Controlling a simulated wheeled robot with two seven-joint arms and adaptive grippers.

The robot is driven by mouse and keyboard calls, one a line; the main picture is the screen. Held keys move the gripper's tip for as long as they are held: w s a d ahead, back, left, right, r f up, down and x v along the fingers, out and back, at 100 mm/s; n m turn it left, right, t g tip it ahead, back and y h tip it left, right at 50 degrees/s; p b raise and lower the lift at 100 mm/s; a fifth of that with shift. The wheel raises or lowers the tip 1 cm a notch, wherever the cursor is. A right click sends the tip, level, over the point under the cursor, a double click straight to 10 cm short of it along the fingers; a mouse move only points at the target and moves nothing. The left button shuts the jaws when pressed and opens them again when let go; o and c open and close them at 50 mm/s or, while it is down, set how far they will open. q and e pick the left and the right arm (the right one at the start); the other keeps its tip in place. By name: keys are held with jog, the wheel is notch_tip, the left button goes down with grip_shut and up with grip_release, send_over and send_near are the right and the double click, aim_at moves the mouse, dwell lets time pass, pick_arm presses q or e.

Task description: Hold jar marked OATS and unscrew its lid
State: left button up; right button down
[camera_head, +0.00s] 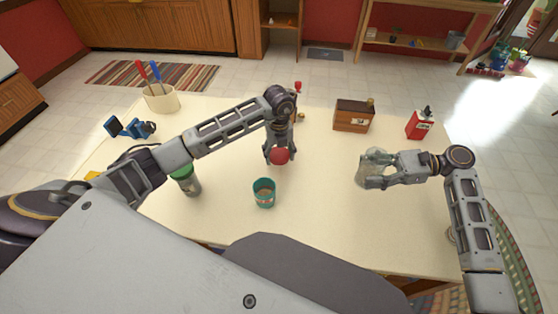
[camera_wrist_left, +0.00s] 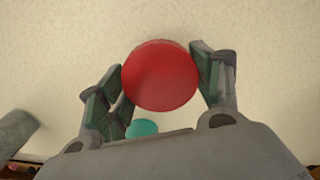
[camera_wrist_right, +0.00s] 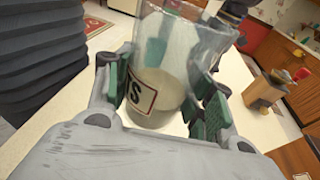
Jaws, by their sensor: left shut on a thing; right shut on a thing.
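My right gripper (camera_head: 374,182) is shut on a clear glass jar (camera_head: 373,160) at the right of the table. In the right wrist view the jar (camera_wrist_right: 165,85) sits between the fingers, open at the top, with pale contents low inside. Its label is partly hidden; only an "S" at its end reads clearly. My left gripper (camera_head: 279,155) is shut on a round red lid (camera_head: 279,157) near the table's middle. In the left wrist view the lid (camera_wrist_left: 160,75) is between the two fingertips, apart from the jar.
A teal cup (camera_head: 264,192) stands in front of the left gripper. A green-lidded jar (camera_head: 188,184) is beside my left arm. A wooden box (camera_head: 352,116) and a red box (camera_head: 420,125) stand at the back right. A utensil pot (camera_head: 160,98) is back left.

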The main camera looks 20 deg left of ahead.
aim_at(279, 160)
pick_arm(q)
jog(key=shift+f, duration=1.85)
jog(key=shift+f, duration=0.15)
jog(key=o, duration=1.1)
jog(key=shift+o, duration=0.2)
notch_tip(279, 160, up, 12)
jog(key=shift+r, duration=0.15)
